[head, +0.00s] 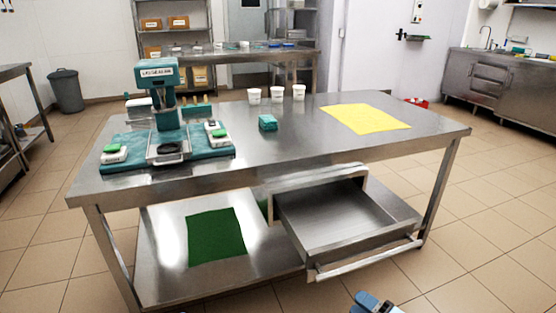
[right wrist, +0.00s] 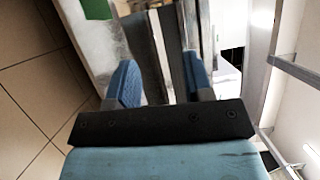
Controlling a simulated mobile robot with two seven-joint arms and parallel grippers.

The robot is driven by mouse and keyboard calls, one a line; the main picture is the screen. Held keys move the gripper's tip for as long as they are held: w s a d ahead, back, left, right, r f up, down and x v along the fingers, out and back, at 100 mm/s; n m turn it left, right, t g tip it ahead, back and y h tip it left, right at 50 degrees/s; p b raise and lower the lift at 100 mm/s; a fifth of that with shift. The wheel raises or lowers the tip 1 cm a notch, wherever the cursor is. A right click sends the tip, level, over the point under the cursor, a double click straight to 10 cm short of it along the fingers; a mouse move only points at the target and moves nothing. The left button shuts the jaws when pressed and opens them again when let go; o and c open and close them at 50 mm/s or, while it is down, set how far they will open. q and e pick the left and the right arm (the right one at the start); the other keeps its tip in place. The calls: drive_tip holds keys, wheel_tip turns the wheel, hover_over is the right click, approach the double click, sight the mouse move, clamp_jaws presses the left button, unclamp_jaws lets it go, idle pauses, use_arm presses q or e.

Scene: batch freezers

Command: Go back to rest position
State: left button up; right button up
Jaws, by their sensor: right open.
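My right gripper (head: 372,303) shows at the bottom edge of the head view, in front of the table and below the drawer handle. In the right wrist view its two blue fingers (right wrist: 160,85) stand apart with nothing between them. My right gripper appears apart from the drawer handle (head: 365,258).
On the table are a teal machine (head: 157,75), a teal block (head: 268,122), white cups (head: 277,94) and a yellow mat (head: 365,119). A green mat (head: 216,234) lies on the lower shelf. The floor at the right (head: 470,240) is clear.

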drive_tip(key=a+r, duration=0.1)
drive_tip(key=a, duration=0.5)
drive_tip(key=s+a+r+n, duration=0.2)
drive_tip(key=s+r+n, duration=0.3)
drive_tip(key=s+n, duration=0.55)
drive_tip(key=s+d+r+n+h, duration=0.2)
drive_tip(key=s+d+r+n, duration=0.2)
drive_tip(key=s+r+n, duration=0.5)
drive_tip(key=w+a+r+m+t+h+p, duration=0.2)
drive_tip(key=a+r+m+t+p, duration=0.15)
drive_tip(key=r+m, duration=0.4)
use_arm(q)
wheel_tip(320, 180, up, 7)
drive_tip(key=w+a+g+y+p, duration=0.1)
drive_tip(key=a+g+y+p, duration=0.15)
drive_tip(key=p, duration=1.45)
drive_tip(key=s+a+r+g+y+p, duration=0.2)
drive_tip(key=s+a+p, duration=0.3)
drive_tip(key=p, duration=1.4)
drive_tip(key=shift+a+g+y, duration=0.15)
drive_tip(key=shift+g+y, duration=0.4)
drive_tip(key=shift+y, duration=0.2)
use_arm(e)
drive_tip(key=s+d+r+g+h, duration=0.4)
drive_tip(key=d+r+g+h, duration=0.1)
drive_tip(key=d+g, duration=0.1)
drive_tip(key=shift+d+n, duration=0.4)
drive_tip(key=shift+d, duration=0.35)
